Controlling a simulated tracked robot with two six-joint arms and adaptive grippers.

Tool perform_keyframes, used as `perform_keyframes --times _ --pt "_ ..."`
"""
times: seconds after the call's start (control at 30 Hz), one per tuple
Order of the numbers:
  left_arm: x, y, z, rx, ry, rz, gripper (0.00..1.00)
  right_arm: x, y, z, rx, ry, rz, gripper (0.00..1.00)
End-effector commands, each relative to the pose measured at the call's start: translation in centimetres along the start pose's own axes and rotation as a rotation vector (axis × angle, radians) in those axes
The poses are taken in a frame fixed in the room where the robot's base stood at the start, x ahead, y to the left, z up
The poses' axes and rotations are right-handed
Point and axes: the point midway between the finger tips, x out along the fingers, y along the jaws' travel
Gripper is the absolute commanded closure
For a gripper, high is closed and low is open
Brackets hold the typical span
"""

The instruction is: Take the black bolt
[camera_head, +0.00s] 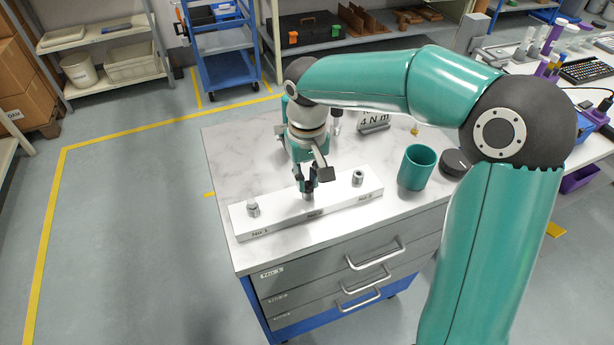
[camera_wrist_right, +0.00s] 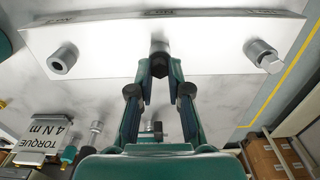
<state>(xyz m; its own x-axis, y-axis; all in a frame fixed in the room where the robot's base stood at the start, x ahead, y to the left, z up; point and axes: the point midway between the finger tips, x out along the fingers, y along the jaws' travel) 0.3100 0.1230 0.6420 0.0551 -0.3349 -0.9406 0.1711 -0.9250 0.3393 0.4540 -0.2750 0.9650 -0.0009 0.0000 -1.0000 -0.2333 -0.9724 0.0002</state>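The black bolt (camera_wrist_right: 159,66) stands in the middle holder of a white block (camera_head: 340,195), and its dark hex head shows in the right wrist view. My right gripper (camera_head: 307,186) points down over the middle of the block. In the right wrist view its fingertips (camera_wrist_right: 160,74) sit on both sides of the bolt head, with no clear gap, so it looks shut on the bolt. In the head view the fingers mostly hide the bolt. The bolt is still at the block, not lifted clear. My left gripper is not in view.
A silver bolt (camera_head: 253,208) stands at the block's left end and a metal sleeve (camera_head: 358,177) at its right end. A teal cup (camera_head: 416,168), a round black object (camera_head: 455,162) and a torque sign (camera_head: 374,120) stand on the marble top (camera_head: 225,150). The marble at left is clear.

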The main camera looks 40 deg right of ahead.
Motion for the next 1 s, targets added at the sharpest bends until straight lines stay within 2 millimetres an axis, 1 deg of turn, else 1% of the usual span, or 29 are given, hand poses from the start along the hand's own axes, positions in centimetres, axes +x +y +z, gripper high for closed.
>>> perform_keyframes --times 0.1,0.13,0.2,0.23,0.63,1.0 --pt "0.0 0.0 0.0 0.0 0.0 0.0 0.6 0.0 0.0 0.0 0.0 0.0 0.0 1.0" --pt "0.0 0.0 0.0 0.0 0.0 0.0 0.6 0.0 0.0 0.0 0.0 0.0 0.0 0.87" --pt "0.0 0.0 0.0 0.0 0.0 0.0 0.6 0.0 0.0 0.0 0.0 0.0 0.0 0.98" --pt "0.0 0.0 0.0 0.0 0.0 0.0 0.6 0.0 0.0 0.0 0.0 0.0 0.0 1.0" --pt "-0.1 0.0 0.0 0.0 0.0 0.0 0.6 -0.2 0.0 0.0 0.0 0.001 -0.001 1.0" --pt "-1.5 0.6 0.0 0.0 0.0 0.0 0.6 -1.9 0.0 0.0 0.0 0.0 0.0 1.0"
